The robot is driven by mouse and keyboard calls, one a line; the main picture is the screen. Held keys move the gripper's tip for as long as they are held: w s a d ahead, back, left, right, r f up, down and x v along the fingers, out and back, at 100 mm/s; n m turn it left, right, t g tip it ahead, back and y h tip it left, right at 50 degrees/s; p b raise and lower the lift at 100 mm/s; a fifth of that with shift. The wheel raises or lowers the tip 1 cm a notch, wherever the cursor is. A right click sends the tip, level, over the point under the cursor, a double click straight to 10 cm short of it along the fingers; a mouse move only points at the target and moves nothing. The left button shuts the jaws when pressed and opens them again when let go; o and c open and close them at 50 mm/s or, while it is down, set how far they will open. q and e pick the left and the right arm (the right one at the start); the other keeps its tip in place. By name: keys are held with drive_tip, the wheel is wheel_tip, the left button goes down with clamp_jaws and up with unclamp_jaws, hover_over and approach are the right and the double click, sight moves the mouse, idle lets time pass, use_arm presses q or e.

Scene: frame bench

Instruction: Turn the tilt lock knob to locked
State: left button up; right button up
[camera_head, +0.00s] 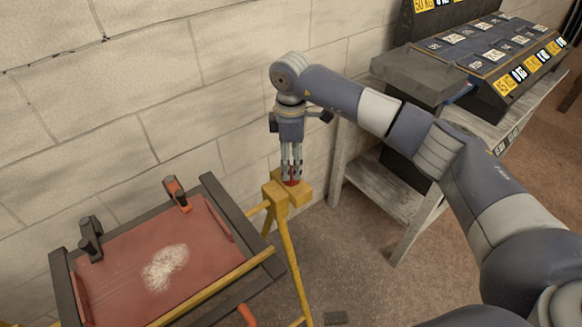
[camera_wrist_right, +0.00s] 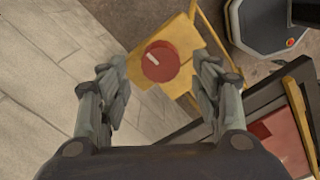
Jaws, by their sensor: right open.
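The tilt lock knob is a round red knob with a white pointer mark, on top of a yellow frame block. In the right wrist view the knob (camera_wrist_right: 161,62) lies between and just beyond my two fingers, its mark pointing to the upper left. In the head view the knob (camera_head: 292,182) is mostly hidden by the fingertips. My right gripper (camera_head: 291,176) points down at it from above, open; in the right wrist view its fingers (camera_wrist_right: 162,82) are spread apart with a gap to either side of the knob. My left gripper is out of view.
A red tilting panel (camera_head: 118,255) in a dark frame, with a pale powdery patch, stands left of the knob on yellow legs. A block wall (camera_head: 150,100) rises close behind. A grey bench (camera_head: 410,205) with a labelled rack stands to the right.

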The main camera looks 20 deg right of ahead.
sight(291, 171)
wheel_tip(291, 171, up, 8)
drive_tip(key=shift+r, duration=0.2)
drive_tip(key=shift+a, duration=0.1)
idle(0.3)
